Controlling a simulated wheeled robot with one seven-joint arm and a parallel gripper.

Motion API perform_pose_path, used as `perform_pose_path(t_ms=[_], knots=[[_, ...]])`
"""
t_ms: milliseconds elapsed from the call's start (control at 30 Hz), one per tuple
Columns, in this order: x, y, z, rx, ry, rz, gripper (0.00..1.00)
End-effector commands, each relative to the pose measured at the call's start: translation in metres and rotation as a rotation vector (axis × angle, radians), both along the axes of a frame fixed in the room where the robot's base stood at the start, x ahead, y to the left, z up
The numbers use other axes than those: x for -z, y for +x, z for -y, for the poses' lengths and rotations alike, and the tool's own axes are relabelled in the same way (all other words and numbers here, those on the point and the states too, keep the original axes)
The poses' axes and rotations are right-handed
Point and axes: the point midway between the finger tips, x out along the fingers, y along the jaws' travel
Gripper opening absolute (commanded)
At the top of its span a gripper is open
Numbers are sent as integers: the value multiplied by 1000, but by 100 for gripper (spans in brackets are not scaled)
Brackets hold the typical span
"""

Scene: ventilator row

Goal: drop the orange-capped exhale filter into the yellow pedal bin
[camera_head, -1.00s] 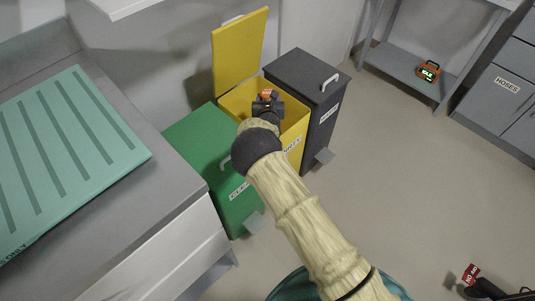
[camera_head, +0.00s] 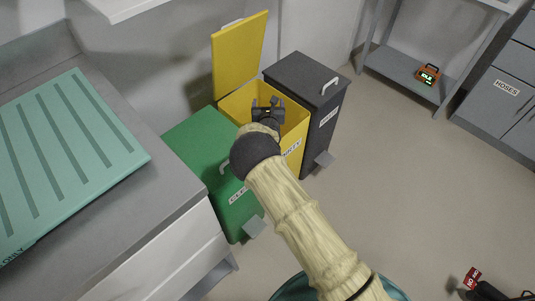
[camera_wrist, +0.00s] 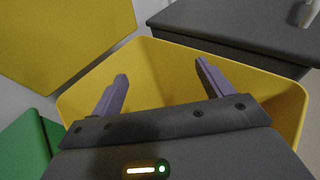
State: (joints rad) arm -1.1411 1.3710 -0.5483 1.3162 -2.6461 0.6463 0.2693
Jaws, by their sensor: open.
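The yellow pedal bin (camera_head: 293,118) stands with its lid (camera_head: 239,55) raised, between a green bin and a dark grey bin. My gripper (camera_head: 268,102) is over the bin's open mouth, its fingers apart with nothing between them. In the wrist view, the two purple fingers (camera_wrist: 160,85) are spread above the yellow bin's inside (camera_wrist: 165,75). The orange-capped filter is not visible in either current view; the lower inside of the bin is hidden by my gripper and the bin's walls.
The green bin (camera_head: 200,140) and the dark grey bin (camera_head: 305,75) are closed on either side. A grey counter with a teal ribbed mat (camera_head: 60,150) is at left. A small orange device (camera_head: 427,75) sits on a low shelf. Open floor lies at right.

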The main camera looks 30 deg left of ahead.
Motion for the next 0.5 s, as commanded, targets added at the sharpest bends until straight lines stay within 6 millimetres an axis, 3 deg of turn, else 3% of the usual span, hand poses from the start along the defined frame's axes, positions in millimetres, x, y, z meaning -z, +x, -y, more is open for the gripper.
perform_pose_path(t_ms=[500], knots=[[-18, -57, 31, -1, -1, -2, 79]])
